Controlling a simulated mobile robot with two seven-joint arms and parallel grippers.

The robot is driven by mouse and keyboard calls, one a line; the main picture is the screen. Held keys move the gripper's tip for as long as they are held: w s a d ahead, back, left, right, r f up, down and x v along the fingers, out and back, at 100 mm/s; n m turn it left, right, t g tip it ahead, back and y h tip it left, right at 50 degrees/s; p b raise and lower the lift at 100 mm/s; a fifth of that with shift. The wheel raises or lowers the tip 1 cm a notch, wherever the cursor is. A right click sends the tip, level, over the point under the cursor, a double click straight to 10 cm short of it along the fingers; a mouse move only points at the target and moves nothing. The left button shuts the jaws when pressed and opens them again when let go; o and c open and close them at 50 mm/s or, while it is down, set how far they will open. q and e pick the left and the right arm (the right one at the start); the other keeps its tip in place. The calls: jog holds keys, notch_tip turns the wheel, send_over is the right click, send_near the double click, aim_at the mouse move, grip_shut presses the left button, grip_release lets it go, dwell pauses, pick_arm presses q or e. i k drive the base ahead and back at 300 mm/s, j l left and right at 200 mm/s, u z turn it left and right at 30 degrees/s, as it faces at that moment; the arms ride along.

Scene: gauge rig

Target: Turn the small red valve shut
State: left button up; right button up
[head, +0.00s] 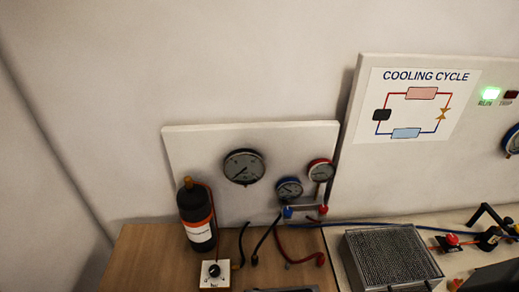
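A small red knob (323,209) sits at the right end of the grey gauge manifold (304,208), with a blue knob (287,212) at its left end. Another red valve-like part (452,240) stands on the right bench, beside black and orange fittings. I cannot tell from this view how far either red part is turned. Neither of my grippers shows in the head view.
A black bottle (195,215) stands on the wooden bench by a white dial box (214,273). Gauges (244,167) hang on a white panel. Dark and red hoses (300,258) hang below the manifold. A finned block (392,258) fills the right bench's left part.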

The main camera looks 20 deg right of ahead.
aim_at(323, 209)
jog(key=z, duration=1.05)
